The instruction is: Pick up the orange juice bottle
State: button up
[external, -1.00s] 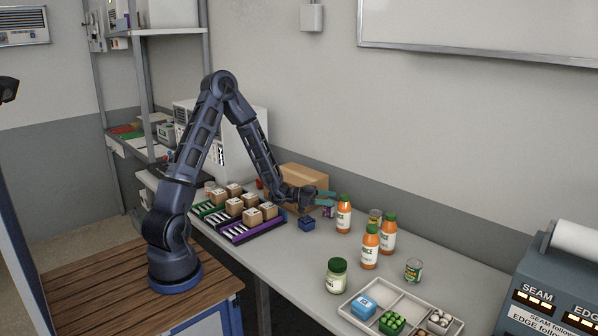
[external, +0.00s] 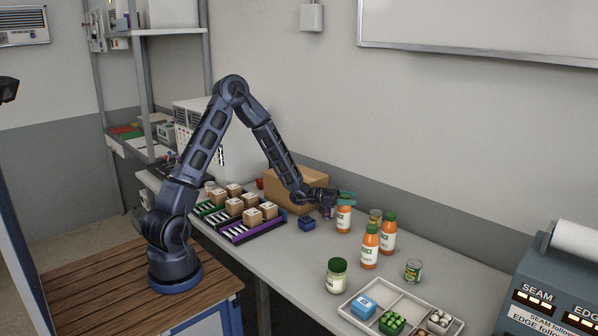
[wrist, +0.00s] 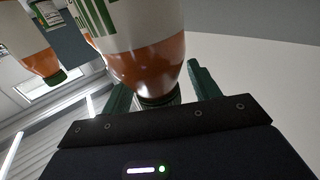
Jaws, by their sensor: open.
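Several orange juice bottles with green caps and white labels stand on the bench. The nearest to my gripper is the back-left juice bottle (external: 344,217). My gripper (external: 346,197) is at its upper part, with the green fingers around the cap area. In the wrist view this bottle (wrist: 150,65) fills the middle, its neck between the two open green fingers (wrist: 158,88). Its cap is mostly hidden by the gripper. Two more juice bottles, the front one (external: 370,246) and the right one (external: 388,234), stand to the right. Another bottle (wrist: 36,58) shows at the wrist view's left.
A dark blue small box (external: 307,223) sits left of the bottles. A cardboard box (external: 290,190) stands behind my forearm.

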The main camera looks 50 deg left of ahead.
grip_shut()
